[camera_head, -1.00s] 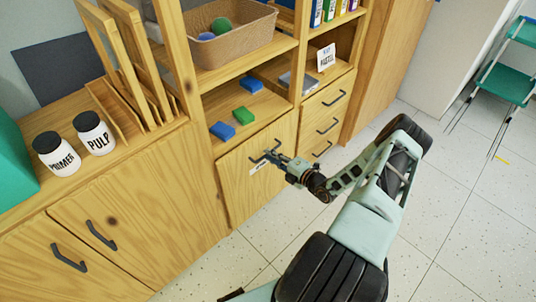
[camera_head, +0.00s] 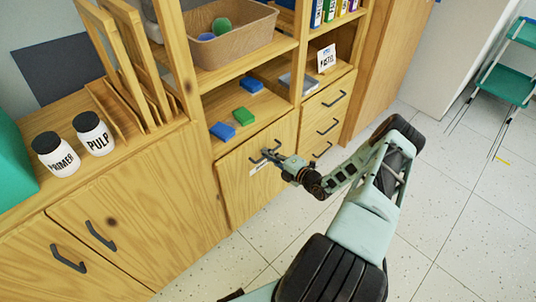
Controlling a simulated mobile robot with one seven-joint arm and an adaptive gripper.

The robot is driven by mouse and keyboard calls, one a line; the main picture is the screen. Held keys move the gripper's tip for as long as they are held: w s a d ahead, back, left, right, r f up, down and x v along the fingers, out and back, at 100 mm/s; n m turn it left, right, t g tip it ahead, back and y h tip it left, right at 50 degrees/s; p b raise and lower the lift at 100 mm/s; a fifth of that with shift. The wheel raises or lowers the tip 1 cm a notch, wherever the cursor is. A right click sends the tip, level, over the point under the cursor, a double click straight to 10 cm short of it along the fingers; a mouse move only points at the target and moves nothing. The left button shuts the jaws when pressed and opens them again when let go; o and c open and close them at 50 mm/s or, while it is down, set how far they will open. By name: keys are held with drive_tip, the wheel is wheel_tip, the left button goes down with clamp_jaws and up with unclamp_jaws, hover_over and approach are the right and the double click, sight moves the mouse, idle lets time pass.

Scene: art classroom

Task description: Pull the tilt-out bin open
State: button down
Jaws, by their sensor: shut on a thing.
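The tilt-out bin (camera_head: 244,189) is a wooden front panel low in the shelf unit, below the shelf with coloured blocks. It has a dark handle near its top edge and a white label strip below it. My gripper (camera_head: 270,157) is at this handle, shut on it, and partly covers the handle and label. The panel's top edge seems to stand slightly forward of the cabinet, but how far is hard to tell. My arm reaches in from the lower right.
Drawers (camera_head: 322,122) with dark handles stand right of the bin. A cabinet door (camera_head: 130,225) with a dark handle is on the left. Blocks (camera_head: 222,130) lie on the shelf above. Speckled floor (camera_head: 460,210) is free on the right; a green chair (camera_head: 505,85) stands farther back.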

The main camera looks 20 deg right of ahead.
drive_tip(key=shift+s, duration=0.1)
drive_tip(key=s+d+f+t+b, duration=0.1)
drive_tip(key=s+d+f+b, duration=0.2)
drive_tip(key=s+b, duration=0.2)
drive_tip(key=s+d+f+b, duration=0.2)
drive_tip(key=s+f+b, duration=0.2)
drive_tip(key=s, duration=0.6)
drive_tip(key=s+d+f+t+b, duration=0.1)
drive_tip(key=s+d+f+b, duration=0.2)
drive_tip(key=s+b, duration=0.3)
drive_tip(key=s+f, duration=0.1)
drive_tip(key=s, duration=0.1)
drive_tip(key=shift+s+d+t+y, duration=0.3)
drive_tip(key=shift+d+y, duration=0.05)
drive_tip(key=shift+y, duration=0.05)
drive_tip(key=c, duration=2.3)
unclamp_jaws()
drive_tip(key=shift+c, duration=0.2)
drive_tip(key=v, duration=1.2)
drive_tip(key=shift+f, duration=0.15)
